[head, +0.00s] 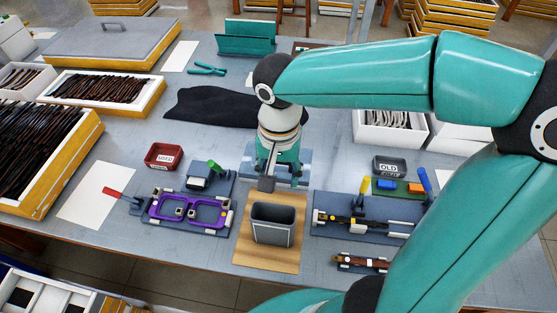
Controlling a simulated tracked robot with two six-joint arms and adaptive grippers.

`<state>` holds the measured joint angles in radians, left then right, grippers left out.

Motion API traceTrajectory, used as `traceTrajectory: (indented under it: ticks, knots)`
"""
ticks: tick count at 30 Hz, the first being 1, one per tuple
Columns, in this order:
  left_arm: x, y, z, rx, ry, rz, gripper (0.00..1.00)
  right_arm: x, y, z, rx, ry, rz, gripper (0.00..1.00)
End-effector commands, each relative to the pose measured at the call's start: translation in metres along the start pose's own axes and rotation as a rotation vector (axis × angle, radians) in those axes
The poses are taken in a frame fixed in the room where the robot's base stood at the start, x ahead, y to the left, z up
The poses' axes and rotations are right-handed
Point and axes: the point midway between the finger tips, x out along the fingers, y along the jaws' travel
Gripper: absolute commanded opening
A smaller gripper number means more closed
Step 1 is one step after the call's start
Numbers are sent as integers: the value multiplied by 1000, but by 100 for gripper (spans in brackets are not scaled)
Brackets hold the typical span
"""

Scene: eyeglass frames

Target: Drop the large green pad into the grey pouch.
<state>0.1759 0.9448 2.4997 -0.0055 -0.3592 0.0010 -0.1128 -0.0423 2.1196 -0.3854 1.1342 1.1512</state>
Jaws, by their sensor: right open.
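The grey pouch (273,232) stands upright with its open top facing up, on a wooden board at the table's front middle. My right gripper (268,182) points down just behind and above the pouch's rim, apart from it. It is open, and I see no pad between its fingers, though its far side is hidden. I cannot pick out the large green pad for certain. My left gripper is not in view.
Purple eyeglass frames (188,211) sit in a fixture left of the pouch. A fixture with dark frames (345,221) lies to the right. A red tray (164,156) and a dark OLD tray (389,166) stand behind. A black cloth (213,104) lies farther back.

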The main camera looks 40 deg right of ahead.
Motion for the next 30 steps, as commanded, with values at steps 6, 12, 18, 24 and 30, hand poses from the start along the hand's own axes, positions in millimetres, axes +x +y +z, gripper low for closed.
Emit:
traceTrajectory:
  ticks: [6, 12, 18, 24, 30]
  knots:
    - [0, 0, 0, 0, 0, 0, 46, -34, 0, 0, 0, 1, -2, 52]
    - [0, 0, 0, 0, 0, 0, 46, -43, 0, 0, 0, -1, 0, 52]
    - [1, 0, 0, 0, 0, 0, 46, -43, 0, 0, 0, -1, 1, 52]
    - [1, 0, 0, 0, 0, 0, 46, -43, 0, 0, 0, -1, 1, 52]
    - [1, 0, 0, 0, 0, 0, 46, -43, 1, 0, 2, -1, 1, 52]
